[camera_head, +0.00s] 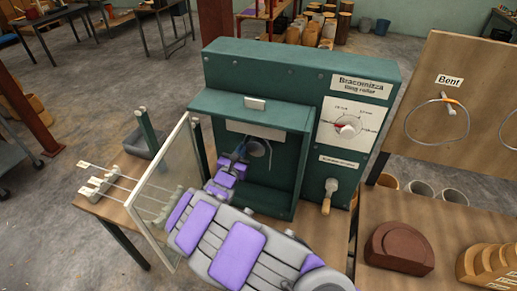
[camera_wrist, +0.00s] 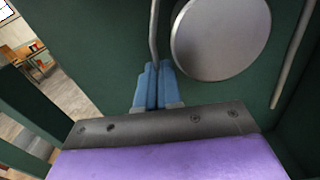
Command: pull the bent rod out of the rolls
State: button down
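The green ring roller machine (camera_head: 300,65) has an open front recess, and my arm reaches into it. Inside, a round grey roll (camera_wrist: 220,38) sits to the right of my gripper. My gripper (camera_wrist: 157,75) has blue fingers closed together on a thin grey bent rod (camera_wrist: 153,32), which rises from between them on the left of the roll. The gripper also shows in the head view (camera_head: 239,153), small and partly hidden. Another thin grey bar (camera_wrist: 291,55) stands right of the roll; I cannot tell if it is the same rod. Other rolls are not clearly visible.
The clear door (camera_head: 160,188) stands open left of my arm. Straight rods lie on a rack (camera_head: 100,180) farther left. A crank handle (camera_head: 328,196) and a dial (camera_head: 347,127) are on the machine's right. A board labelled Bent (camera_head: 448,82) holds rings at the right.

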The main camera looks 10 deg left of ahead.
jog(key=s+r+p, duration=0.3)
jog(key=s+p, duration=0.2)
jog(key=s, duration=0.3)
jog(key=s+a+r+p, duration=0.1)
jog(key=s+r+p, duration=0.2)
jog(key=s, duration=0.6)
jog(key=shift+s+a+p, duration=0.15)
jog(key=shift+s+p, duration=0.05)
jog(key=shift+p, duration=1.2)
